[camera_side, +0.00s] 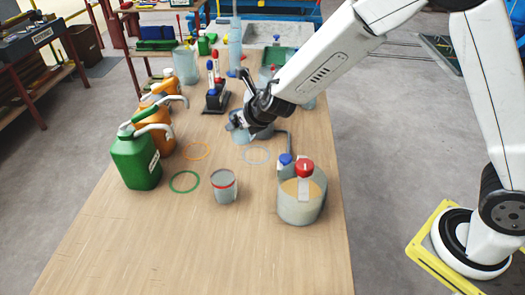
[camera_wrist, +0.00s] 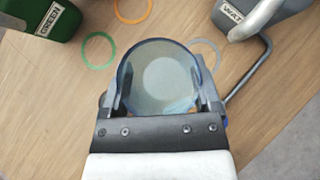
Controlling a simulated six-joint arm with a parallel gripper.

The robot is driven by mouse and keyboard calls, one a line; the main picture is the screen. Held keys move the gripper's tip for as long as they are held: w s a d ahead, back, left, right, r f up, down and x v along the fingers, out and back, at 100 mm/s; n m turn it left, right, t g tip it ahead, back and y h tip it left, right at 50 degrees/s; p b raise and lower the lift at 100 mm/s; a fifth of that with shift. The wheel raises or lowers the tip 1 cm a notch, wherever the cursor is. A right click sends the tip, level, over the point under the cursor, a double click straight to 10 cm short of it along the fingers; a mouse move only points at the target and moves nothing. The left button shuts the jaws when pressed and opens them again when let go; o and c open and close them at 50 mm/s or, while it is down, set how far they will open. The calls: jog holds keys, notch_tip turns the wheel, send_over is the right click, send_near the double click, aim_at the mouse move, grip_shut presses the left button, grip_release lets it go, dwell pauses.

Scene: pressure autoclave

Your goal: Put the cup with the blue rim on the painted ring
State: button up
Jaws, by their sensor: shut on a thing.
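The cup with the blue rim (camera_wrist: 160,78) is between the two fingers of my gripper (camera_wrist: 158,95), its open mouth facing the wrist camera. In the side view my gripper (camera_side: 247,122) is shut on this cup (camera_side: 239,136), partly hidden by the gripper. Its height above the table is hard to tell. Three rings are painted on the table: a pale grey one (camera_side: 257,165) just in front of the cup, an orange one (camera_side: 196,158) to the left, and a green one (camera_side: 184,190) further left. In the wrist view the cup partly covers the grey ring (camera_wrist: 219,60).
A red-rimmed cup (camera_side: 223,190) stands in front of the rings. A large pot (camera_side: 302,208) with red and blue capped items is at right. Green (camera_side: 136,165) and orange jugs (camera_side: 155,125) line the left edge. A grey can (camera_wrist: 262,14) is near the grey ring. The table front is clear.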

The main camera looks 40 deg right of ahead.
jog(key=shift+s+d+r, duration=0.1)
jog(key=shift+s+r, duration=0.2)
jog(key=shift+s, duration=0.25)
dwell(0.4)
jog(key=shift+s+d+r, duration=0.15)
jog(key=shift+d+r, duration=0.4)
jog(key=shift+d, duration=0.05)
jog(key=s+d+r+m+h, duration=0.2)
jog(key=s+d+r+m, duration=0.1)
jog(key=s+d+r, duration=0.3)
jog(key=shift+d+r+h, duration=0.4)
jog(key=shift+d+r, duration=0.7)
jog(key=shift+d, duration=0.55)
jog(key=shift+f, duration=0.1)
jog(key=a+f+m, duration=0.1)
jog(key=a+f, duration=0.7)
jog(key=f, duration=0.1)
jog(key=shift+a+m+g+h, duration=0.3)
jog(key=shift+g+h, duration=0.1)
